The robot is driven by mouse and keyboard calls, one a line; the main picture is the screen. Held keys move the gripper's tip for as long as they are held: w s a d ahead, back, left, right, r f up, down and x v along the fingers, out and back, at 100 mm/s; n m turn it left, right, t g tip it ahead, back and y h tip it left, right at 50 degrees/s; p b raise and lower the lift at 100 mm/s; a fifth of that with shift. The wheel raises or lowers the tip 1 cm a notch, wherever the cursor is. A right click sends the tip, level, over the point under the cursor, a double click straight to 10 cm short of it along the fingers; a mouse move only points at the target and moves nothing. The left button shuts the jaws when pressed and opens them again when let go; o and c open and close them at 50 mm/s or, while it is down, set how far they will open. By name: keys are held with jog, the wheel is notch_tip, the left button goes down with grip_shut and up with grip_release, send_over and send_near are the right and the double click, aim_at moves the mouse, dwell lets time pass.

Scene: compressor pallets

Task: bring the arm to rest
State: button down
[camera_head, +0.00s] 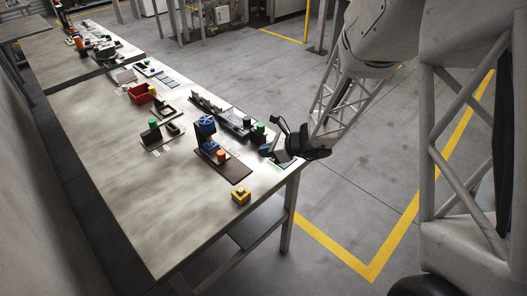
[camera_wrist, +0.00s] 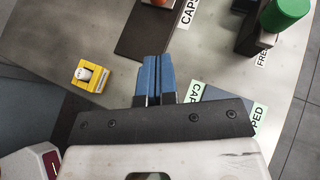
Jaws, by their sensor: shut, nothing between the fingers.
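My gripper (camera_head: 266,149) is over the near right corner of the long table (camera_head: 150,230) in the head view. In the wrist view its two blue fingers (camera_wrist: 155,78) lie side by side, shut and empty. My arm reaches down to it from the upper right. A yellow block with a pale round top (camera_head: 241,195) is on the table to the left of and nearer than the gripper; it also shows in the wrist view (camera_wrist: 92,74). Whether the fingers touch the table is hard to tell.
A dark plate marked CAPS (camera_wrist: 150,35) and a green cylinder on a dark block (camera_wrist: 287,12) lie beyond the fingers. A blue part on a dark stand (camera_head: 206,124), a red bin (camera_head: 140,95) and several fixtures line the table. The table's near left is bare.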

jog(key=shift+r, duration=0.1)
dwell(0.3)
jog(key=s+d+r+n+h, duration=0.4)
jog(key=s+d+r+n, duration=0.2)
jog(key=s, duration=0.4)
jog(key=s+d+r+n+h, duration=0.3)
jog(key=s+d+r+n, duration=0.2)
jog(key=s+r+n, duration=0.3)
jog(key=s+d+r+n+g+h, duration=0.1)
jog(key=s+d+r+n+h, duration=0.3)
jog(key=s+r, duration=0.5)
jog(key=s+d+n, duration=0.2)
jog(key=s+n, duration=0.1)
jog(key=s, duration=0.2)
jog(key=shift+d+r+h, duration=0.3)
jog(key=shift+d, duration=0.05)
